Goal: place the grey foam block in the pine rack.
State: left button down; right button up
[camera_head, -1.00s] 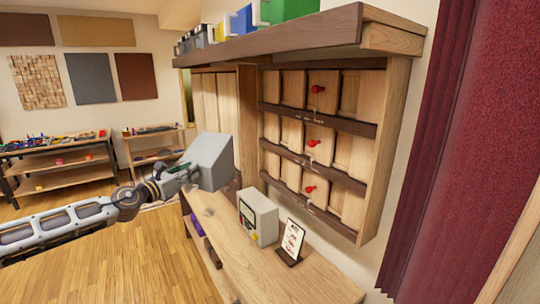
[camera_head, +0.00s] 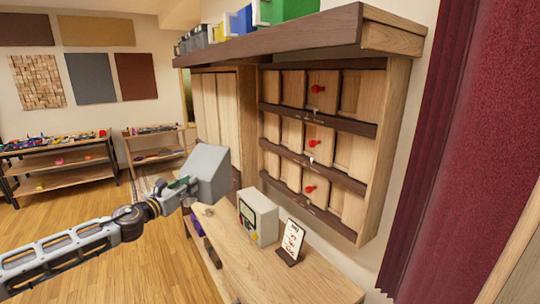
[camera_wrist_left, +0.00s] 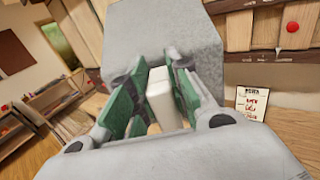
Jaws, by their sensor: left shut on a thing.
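The grey foam block (camera_head: 209,172) is held up in front of the wall shelving, above the far end of the wooden counter. My left gripper (camera_head: 190,185) is shut on it from the left. In the left wrist view the block (camera_wrist_left: 160,35) stands beyond the green finger pads, with a pale piece between them. The wooden wall rack (camera_head: 384,150), which seems to be the pine rack, is to the right, apart from the block. It has dark-edged shelves with upright wood panels and red knobs. The block hides part of the counter and wall behind it. My right gripper is out of view.
A pale box-like device (camera_head: 258,218) and a small sign on a stand (camera_head: 291,240) are on the counter (camera_head: 300,278) below the rack. Bins stand on the rack's top. A dark red curtain (camera_head: 455,150) is at right. Open floor lies at left.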

aim_at(185, 204)
pick_arm(q)
jog(key=shift+n+t+y, duration=0.3)
jog(key=shift+n+y, duration=0.1)
jog(key=shift+y, duration=0.2)
jog(key=shift+s+a+f, duration=0.15)
jog(key=shift+s+f, duration=0.2)
jog(key=shift+f, duration=0.65)
jog(key=shift+s+a+f, duration=0.1)
jog(key=shift+s+f, duration=0.3)
jog(key=shift+f, duration=0.6)
jog(key=shift+s+a+f, duration=0.15)
jog(key=shift+s+f, duration=0.2)
jog(key=shift+f, duration=0.65)
jog(key=s+a+f+n+y, duration=0.2)
jog(key=s+f+y, duration=0.1)
jog(key=s+f, duration=0.55)
jog(key=s+a+f+n+y, duration=0.1)
jog(key=s+a+f+y, duration=0.3)
jog(key=f, duration=0.7)
jog(key=d+h, duration=0.1)
jog(key=d, duration=1.2)
jog(key=shift+s+f+n+t+b, duration=0.3)
jog(key=shift+s+f+t+b, duration=0.05)
jog(key=shift+s+f+t, duration=0.05)
jog(key=shift+d, duration=0.1)
jog(key=shift+s, duration=0.1)
